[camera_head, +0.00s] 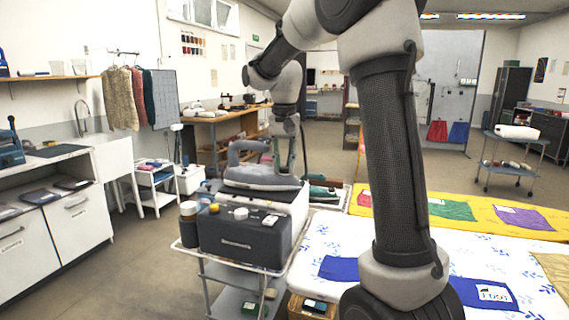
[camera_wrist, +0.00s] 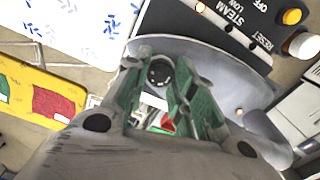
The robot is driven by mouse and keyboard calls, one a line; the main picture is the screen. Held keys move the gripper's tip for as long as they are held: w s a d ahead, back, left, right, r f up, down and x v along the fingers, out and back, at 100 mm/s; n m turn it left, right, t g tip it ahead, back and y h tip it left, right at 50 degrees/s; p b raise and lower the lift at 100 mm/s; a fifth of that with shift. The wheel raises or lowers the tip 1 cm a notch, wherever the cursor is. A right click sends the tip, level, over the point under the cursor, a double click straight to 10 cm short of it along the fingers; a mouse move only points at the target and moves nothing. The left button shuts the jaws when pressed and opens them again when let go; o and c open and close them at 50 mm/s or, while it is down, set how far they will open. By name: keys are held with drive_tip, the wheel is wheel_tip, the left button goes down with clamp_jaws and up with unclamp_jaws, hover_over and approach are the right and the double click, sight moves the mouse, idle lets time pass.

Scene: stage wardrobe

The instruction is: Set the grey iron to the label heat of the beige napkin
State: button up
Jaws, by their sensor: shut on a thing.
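The grey iron (camera_head: 250,178) rests on top of the dark steam station on a trolley. In the wrist view its grey body (camera_wrist: 235,75) fills the area beyond my fingers. A round black dial (camera_wrist: 160,72) with pale marks lies between my fingertips. My gripper (camera_wrist: 158,74) has green-padded fingers and is shut on the dial; it also shows over the iron in the head view (camera_head: 279,168). The dial's setting is too small to read. A beige cloth (camera_head: 555,268), perhaps the napkin, lies at the table's right edge; no label on it is readable.
The steam station (camera_head: 240,240) has a yellow button (camera_wrist: 292,17) and STEAM and RESET lettering. On the patterned table (camera_head: 320,240) lies a blue cloth with a "1 DOT" label (camera_head: 495,294). Red, green and purple cloths lie on a yellow cover (camera_head: 400,203).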

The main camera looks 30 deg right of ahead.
drive_tip(key=o, duration=1.1)
